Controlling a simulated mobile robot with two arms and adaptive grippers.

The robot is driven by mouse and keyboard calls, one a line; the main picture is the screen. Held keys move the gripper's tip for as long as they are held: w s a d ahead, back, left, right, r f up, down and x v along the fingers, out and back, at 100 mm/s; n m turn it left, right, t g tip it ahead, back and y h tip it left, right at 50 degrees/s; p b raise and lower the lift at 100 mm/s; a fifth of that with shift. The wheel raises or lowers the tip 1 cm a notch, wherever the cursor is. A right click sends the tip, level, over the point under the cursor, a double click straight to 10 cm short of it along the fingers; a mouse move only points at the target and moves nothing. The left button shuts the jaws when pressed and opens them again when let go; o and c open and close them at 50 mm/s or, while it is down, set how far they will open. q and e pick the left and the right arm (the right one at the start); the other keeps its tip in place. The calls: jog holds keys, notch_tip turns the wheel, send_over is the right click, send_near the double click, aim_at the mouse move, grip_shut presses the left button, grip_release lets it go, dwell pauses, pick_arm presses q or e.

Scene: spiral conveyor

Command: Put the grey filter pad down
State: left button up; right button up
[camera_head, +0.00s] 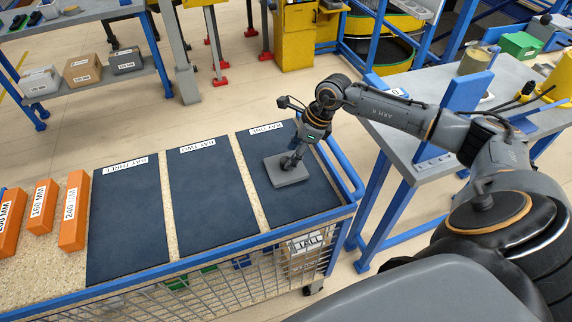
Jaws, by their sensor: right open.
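The grey filter pad (289,179) is a flat grey square on the dark mat labelled bay one (298,208), in the mat's upper middle part. It appears to lie flat on the mat. My right gripper (293,161) points down over the pad, with its fingertips at the pad's top side. It is open; the small fingers partly cover the pad, and I cannot tell whether they still touch it. My left gripper is not in view.
The mats bay two (212,205) and bay three (127,222) lie bare to the left on the cart. Orange blocks (74,211) stand at the cart's left. A blue rail (338,168) edges the cart's right end. A grey workbench (395,148) stands at right.

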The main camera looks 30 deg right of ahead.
aim_at(287, 160)
jog(key=shift+x, duration=1.5)
jog(key=shift+r, duration=0.1)
grip_shut()
jog(key=shift+r, duration=0.1)
